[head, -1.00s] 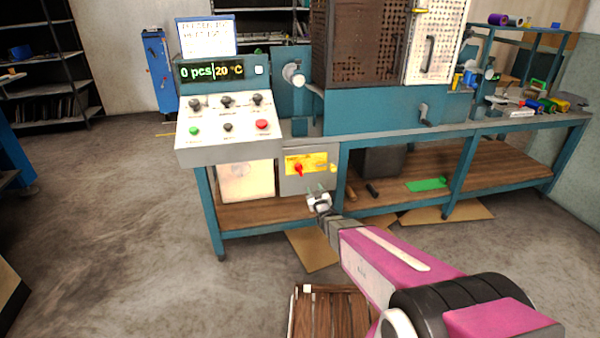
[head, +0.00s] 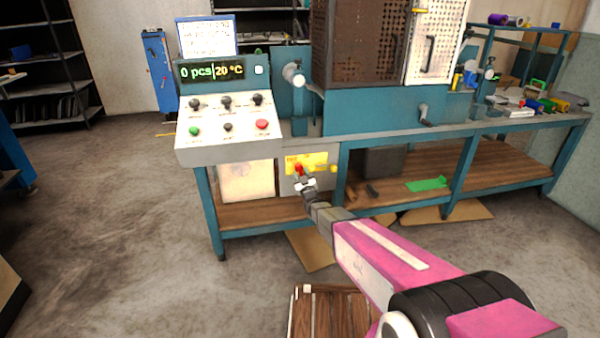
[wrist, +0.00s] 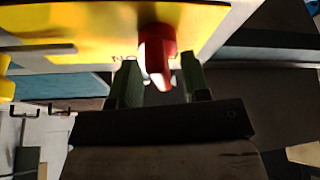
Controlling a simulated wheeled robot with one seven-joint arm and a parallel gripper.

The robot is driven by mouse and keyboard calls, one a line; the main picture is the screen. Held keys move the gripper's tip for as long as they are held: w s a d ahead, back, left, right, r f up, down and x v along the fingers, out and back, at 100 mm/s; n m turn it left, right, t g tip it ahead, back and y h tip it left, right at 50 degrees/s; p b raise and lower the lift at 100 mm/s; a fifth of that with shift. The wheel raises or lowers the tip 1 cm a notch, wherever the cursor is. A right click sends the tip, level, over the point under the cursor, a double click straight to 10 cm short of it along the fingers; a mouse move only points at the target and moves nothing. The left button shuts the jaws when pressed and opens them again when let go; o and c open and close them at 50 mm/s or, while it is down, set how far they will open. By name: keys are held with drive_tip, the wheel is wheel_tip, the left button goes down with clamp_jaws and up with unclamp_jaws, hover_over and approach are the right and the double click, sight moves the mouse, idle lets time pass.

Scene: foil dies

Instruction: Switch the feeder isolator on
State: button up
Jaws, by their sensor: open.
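The feeder isolator is a red rotary handle (head: 299,169) on a yellow plate (head: 318,160), on a grey box under the bench. In the wrist view the red handle (wrist: 156,58) stands out from the yellow plate (wrist: 80,30), with its lower end between my fingertips. My gripper (head: 305,182) is at the handle; in the wrist view the open gripper (wrist: 158,80) has one green finger on each side of it. A gap shows on both sides of the handle. Lettering on the plate is partly hidden behind the left finger.
A yellow part (head: 333,168) sits at the plate's right edge. The control panel (head: 228,125) with knobs and buttons overhangs to the upper left. A teal bench leg (head: 341,178) stands just right of the box. A wooden pallet (head: 335,310) lies on the floor below my arm.

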drive_tip(key=shift+x, duration=0.75)
clamp_jaws()
drive_tip(key=shift+m+t+h, duration=0.25)
drive_tip(key=shift+m+h, duration=0.3)
drive_tip(key=shift+m, duration=0.7)
drive_tip(key=shift+m+t+h, duration=0.25)
drive_tip(key=shift+m+h, duration=0.3)
drive_tip(key=shift+m, duration=0.7)
unclamp_jaws()
drive_tip(key=v, duration=1.1)
drive_tip(key=shift+d+r, duration=0.1)
